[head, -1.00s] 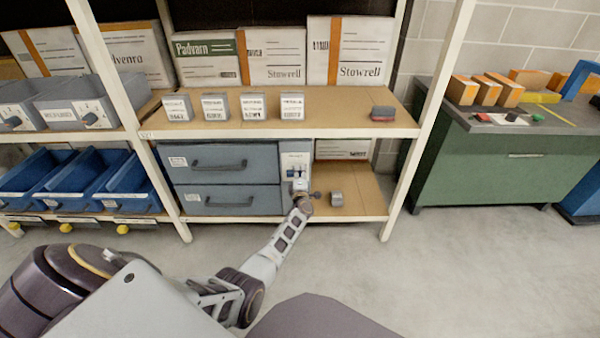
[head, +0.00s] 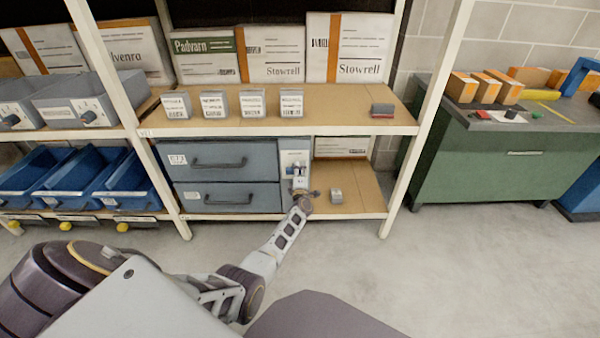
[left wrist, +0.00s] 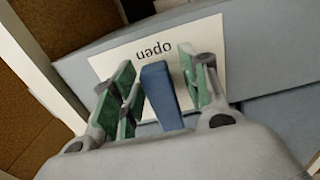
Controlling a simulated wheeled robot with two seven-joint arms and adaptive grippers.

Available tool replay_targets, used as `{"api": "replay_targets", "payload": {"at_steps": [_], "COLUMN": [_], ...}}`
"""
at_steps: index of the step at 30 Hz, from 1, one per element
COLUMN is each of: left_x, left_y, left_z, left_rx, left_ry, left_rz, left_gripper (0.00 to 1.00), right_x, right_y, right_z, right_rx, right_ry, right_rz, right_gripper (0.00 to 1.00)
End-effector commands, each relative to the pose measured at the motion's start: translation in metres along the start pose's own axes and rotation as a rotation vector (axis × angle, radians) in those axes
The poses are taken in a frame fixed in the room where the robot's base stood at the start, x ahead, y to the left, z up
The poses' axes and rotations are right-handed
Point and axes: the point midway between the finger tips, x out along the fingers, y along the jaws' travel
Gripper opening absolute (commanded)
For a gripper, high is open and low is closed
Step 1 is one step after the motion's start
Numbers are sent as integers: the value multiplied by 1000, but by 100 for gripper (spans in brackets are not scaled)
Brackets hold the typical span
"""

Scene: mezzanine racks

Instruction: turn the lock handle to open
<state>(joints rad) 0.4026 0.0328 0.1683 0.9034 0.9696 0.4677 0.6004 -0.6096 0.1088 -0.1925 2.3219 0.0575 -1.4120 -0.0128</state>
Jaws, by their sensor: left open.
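The lock handle (left wrist: 162,96) is a blue bar in the left wrist view, in front of a pale plate (left wrist: 120,62) that reads "open", upside down there. My left gripper (left wrist: 160,84) is open, its green-padded fingers on either side of the handle. In the head view the left gripper (head: 300,184) is at the pale lock panel (head: 294,158), right of the grey drawers, and covers the handle. My right gripper is out of view.
Two grey-blue drawers (head: 222,162) with dark handles are beside the panel. A small grey block (head: 336,196) lies on the lower shelf just right of the gripper. A white rack post (head: 411,168) stands farther right. The floor in front is clear.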

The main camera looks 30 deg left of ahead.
Motion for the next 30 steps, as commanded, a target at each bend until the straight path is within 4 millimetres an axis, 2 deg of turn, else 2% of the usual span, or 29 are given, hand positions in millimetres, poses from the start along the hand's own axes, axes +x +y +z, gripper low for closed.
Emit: {"api": "replay_targets", "payload": {"at_steps": [13,30], "left_x": [-9,-50], "left_y": [0,0], "left_z": [1,0], "left_rx": [-3,-2], "left_ry": [0,1], "left_rz": [0,0], "left_gripper": [45,45], "right_x": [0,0], "right_y": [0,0], "right_z": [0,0], "right_rx": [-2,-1], "right_ry": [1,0], "right_rz": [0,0], "right_gripper": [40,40]}}
